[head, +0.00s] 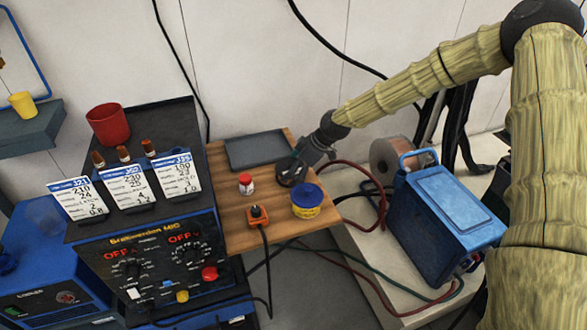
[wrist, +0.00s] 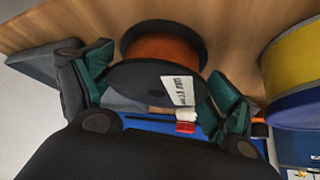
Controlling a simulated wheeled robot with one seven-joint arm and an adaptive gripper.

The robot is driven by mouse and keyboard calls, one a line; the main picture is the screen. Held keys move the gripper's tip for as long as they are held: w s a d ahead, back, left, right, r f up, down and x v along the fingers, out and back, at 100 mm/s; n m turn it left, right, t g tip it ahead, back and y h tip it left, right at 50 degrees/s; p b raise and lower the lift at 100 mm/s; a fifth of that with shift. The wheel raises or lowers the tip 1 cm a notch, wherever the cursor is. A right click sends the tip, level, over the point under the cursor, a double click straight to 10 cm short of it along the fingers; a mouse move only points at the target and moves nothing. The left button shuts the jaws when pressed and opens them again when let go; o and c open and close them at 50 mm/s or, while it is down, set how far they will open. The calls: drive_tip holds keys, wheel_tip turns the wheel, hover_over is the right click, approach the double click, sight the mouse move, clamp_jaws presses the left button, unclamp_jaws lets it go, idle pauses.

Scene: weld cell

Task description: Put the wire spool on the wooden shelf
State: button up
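The wire spool (wrist: 165,45), with black flanges, orange wire and a white label, sits between my gripper's fingers (wrist: 162,72) in the wrist view. Its far flange is at or just above the wood; I cannot tell whether it rests there. The left finger is at the flange edge; the right finger is very close to it, and contact is unclear. In the head view the spool (head: 291,173) is a dark round shape, partly hidden below my gripper (head: 303,160), over the right back part of the wooden shelf (head: 228,220).
On the shelf are a dark tray (head: 255,150), a red-capped jar (head: 246,184), an orange plug-like item (head: 258,215) and a blue-lidded yellow tub (head: 306,202), close to the spool. A welder (head: 165,265) stands left; a blue machine (head: 440,220) and a larger reel (head: 382,158) stand right.

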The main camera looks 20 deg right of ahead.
drive_tip(key=shift+o, duration=0.4)
drive_tip(key=shift+s+d+r+p, duration=0.1)
drive_tip(key=shift+d+r+p, duration=0.2)
drive_tip(key=shift+r+p, duration=0.3)
drive_tip(key=p+v, duration=0.3)
drive_tip(key=v, duration=0.2)
drive_tip(key=shift+r, duration=0.25)
drive_tip(key=shift+s+d+r, duration=0.25)
drive_tip(key=shift+d+r, duration=0.05)
